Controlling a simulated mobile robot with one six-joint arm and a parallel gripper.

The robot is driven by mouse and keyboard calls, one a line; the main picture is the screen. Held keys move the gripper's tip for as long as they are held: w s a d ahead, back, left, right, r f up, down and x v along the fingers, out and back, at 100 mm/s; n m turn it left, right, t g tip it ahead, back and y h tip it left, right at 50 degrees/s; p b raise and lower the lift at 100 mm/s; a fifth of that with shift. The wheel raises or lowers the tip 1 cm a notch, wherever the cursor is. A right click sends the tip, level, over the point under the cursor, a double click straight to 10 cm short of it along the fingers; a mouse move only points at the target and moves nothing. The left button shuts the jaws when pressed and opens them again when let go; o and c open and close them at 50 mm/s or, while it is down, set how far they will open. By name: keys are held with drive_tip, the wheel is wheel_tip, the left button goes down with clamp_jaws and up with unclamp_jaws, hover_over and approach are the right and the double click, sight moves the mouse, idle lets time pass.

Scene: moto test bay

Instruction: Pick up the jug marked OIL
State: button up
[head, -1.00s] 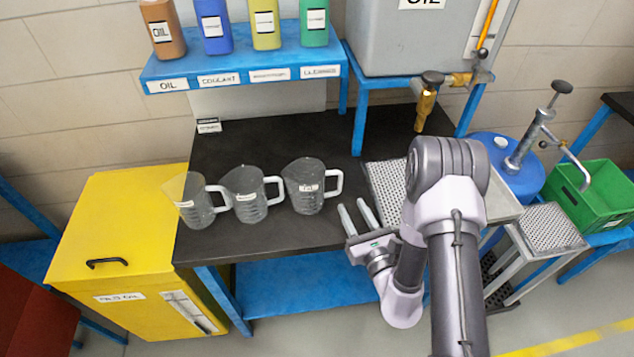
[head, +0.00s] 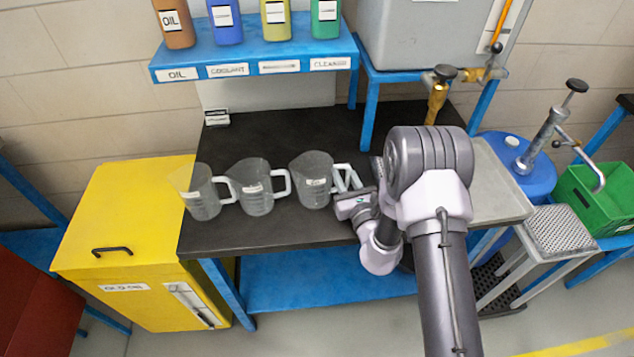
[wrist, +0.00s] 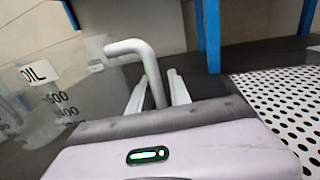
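The jug marked OIL (head: 312,182) is a clear measuring jug with a white handle, the rightmost of three jugs on the black bench top. It stands upright. In the wrist view its OIL label and scale (wrist: 40,100) show at the left. My gripper (head: 347,180) is at the jug's right side, at its handle. In the wrist view my gripper (wrist: 157,88) has its two pale fingers apart, with the upright part of the handle (wrist: 152,70) showing between them. I see no firm grip on it. The lower handle is hidden by my gripper.
Two more clear jugs, a middle one (head: 255,188) and a left one (head: 203,192), stand to the left. A perforated tray (wrist: 285,110) lies right of my gripper. A blue shelf (head: 255,62) with several bottles and a blue shelf leg (wrist: 208,35) stand behind.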

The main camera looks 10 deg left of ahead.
clamp_jaws()
drive_tip(key=shift+r, duration=0.1)
